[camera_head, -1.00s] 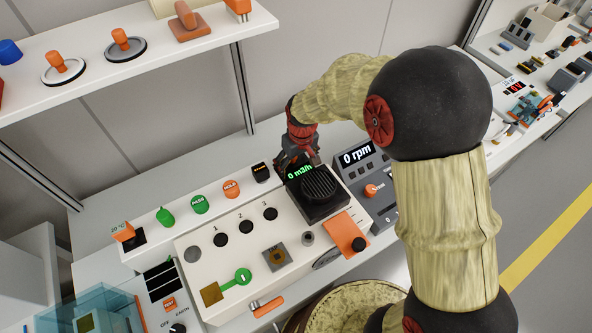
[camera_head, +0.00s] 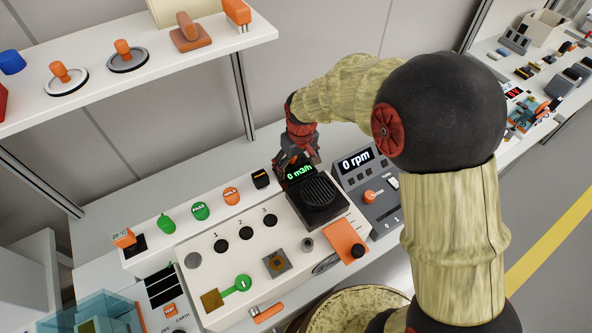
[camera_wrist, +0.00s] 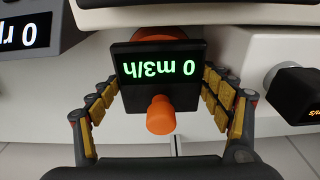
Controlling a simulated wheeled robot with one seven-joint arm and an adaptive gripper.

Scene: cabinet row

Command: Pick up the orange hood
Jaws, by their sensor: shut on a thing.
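The orange hood (camera_wrist: 165,36) shows in the wrist view as a rounded orange body behind a black display (camera_wrist: 158,70) reading 0 m3/h. An orange knob (camera_wrist: 160,115) sticks out below the display. My gripper (camera_wrist: 161,82) has a finger on each side of it and is shut on the hood; the contact points are partly hidden by the display. In the head view my gripper (camera_head: 297,160) points down behind the green-lit display (camera_head: 299,172), and the hood is hidden there. I cannot tell whether it is lifted.
A black grilled block (camera_head: 318,198) stands right in front of my gripper on the white panel (camera_head: 215,262). A grey 0 rpm unit (camera_head: 375,205) is close on the right, a small black box (camera_head: 261,179) on the left. A shelf (camera_head: 180,62) hangs at upper left.

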